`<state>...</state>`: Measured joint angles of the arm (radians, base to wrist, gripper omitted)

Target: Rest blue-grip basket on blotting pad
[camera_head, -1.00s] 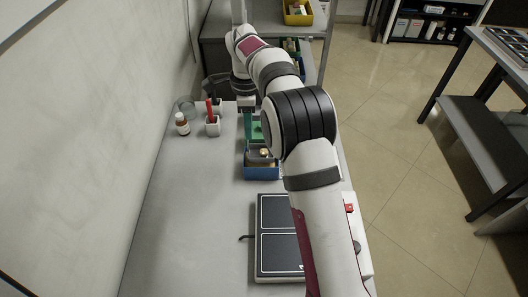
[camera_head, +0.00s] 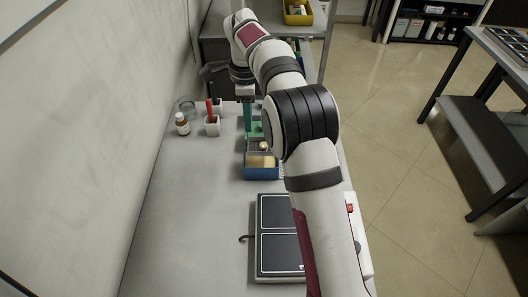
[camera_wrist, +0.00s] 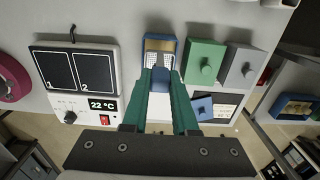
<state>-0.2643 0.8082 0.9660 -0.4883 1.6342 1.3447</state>
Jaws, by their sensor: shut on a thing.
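My gripper (camera_wrist: 162,88) has green fingers and is shut on the blue grip (camera_wrist: 161,77) of the basket. Pale mesh of the basket (camera_wrist: 150,61) shows beyond the grip in the wrist view, over or in the open blue box; I cannot tell its exact height. A plain white patch (camera_wrist: 159,107), possibly the blotting pad, shows between the fingers and is partly covered by them. In the head view the green fingers (camera_head: 247,117) are above the row of boxes, and my arm hides much of that area.
The blue box (camera_head: 262,172) has a tan inside. Green (camera_wrist: 206,64) and grey (camera_wrist: 243,67) lidded boxes stand beside it. A blue knobbed piece (camera_wrist: 203,108) lies on a dark mat.

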